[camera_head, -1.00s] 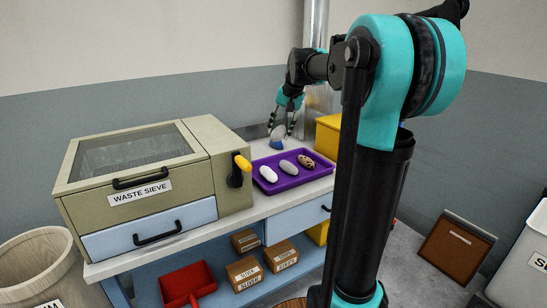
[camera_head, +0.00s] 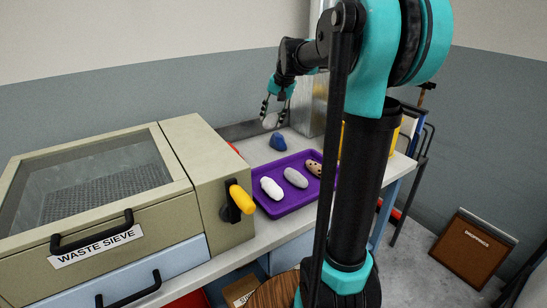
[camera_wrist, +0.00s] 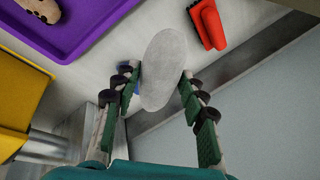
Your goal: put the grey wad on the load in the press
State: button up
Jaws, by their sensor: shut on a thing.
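My gripper (camera_head: 273,114) is shut on a pale grey, oval wad (camera_head: 270,121) and holds it above the bench, behind the tray. In the wrist view the wad (camera_wrist: 162,70) sits between the two fingers, its long end pointing away from my palm. A purple tray (camera_head: 265,205) on the bench holds a white wad (camera_head: 271,188), a mid-grey wad (camera_head: 295,177) and a brown-spotted wad (camera_head: 314,168). A blue lump (camera_head: 278,142) lies on the bench behind the tray, below the held wad. I cannot make out a press or its load.
The waste sieve (camera_head: 110,245) with a yellow-handled lever (camera_head: 241,199) stands left of the tray. A red object (camera_wrist: 208,24) lies on the bench near the wall. A yellow container (camera_wrist: 20,95) is beside the tray.

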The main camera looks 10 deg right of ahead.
notch_tip(320, 180, down, 16)
jog(key=shift+r, duration=0.15)
dwell(0.3)
jog(key=o, duration=0.9)
